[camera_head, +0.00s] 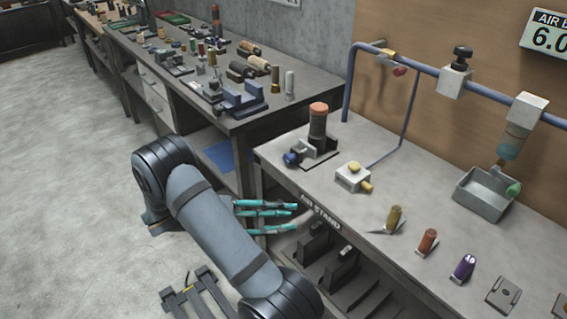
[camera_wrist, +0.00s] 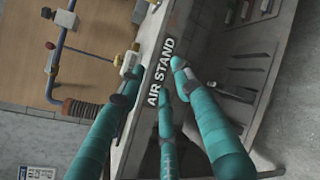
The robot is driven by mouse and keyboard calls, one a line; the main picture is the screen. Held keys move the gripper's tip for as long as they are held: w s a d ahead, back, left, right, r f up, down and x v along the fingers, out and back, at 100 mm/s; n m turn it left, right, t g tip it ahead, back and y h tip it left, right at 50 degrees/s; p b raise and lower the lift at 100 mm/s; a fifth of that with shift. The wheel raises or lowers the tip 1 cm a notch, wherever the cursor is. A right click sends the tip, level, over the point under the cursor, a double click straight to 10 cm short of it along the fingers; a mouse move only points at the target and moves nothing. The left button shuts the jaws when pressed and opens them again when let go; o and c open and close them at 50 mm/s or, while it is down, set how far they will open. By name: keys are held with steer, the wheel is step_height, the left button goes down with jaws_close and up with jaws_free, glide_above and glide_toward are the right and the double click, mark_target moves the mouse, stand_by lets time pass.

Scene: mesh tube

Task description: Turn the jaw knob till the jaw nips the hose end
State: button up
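A dark upright tube with an orange top (camera_head: 318,122) stands on a black base at the left end of the air stand. A small blue round part (camera_head: 292,159), perhaps the jaw knob, sits at the base's left. In the wrist view a reddish ribbed tube (camera_wrist: 86,110) lies partly behind a finger; the jaw and hose end cannot be made out. My gripper (camera_head: 293,213) has teal fingers, spread and empty, beside the stand's front edge and below its top. In the wrist view my gripper (camera_wrist: 157,80) points towards the AIR STAND label.
The air stand (camera_head: 345,140) carries a valve box with a yellow knob (camera_head: 353,176), a grey tray (camera_head: 486,194) and several small coloured parts along its front. A blue pipe (camera_head: 349,80) rises behind. A cluttered workbench (camera_head: 225,122) stands left. Dark shelving lies below the stand.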

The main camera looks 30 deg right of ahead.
mark_target(286, 160)
steer(key=w+a+r+n+t+h, duration=0.1)
steer(key=w+r+n+t+h, duration=0.15)
steer(key=w+n+t, duration=0.8)
steer(key=w+d+m, duration=0.1)
steer(key=d, duration=0.2)
steer(key=w+d+m+g, duration=0.1)
steer(key=w+d, duration=0.1)
steer(key=d, duration=0.1)
steer(key=w+d+m+g+p, duration=0.1)
steer(key=w+d, duration=0.1)
steer(key=d, duration=0.1)
steer(key=shift+d+r+m, duration=0.25)
steer(key=shift+d, duration=0.05)
steer(key=shift+w, duration=0.1)
steer(key=c, duration=0.8)
jaws_close()
steer(key=shift+m, duration=0.3)
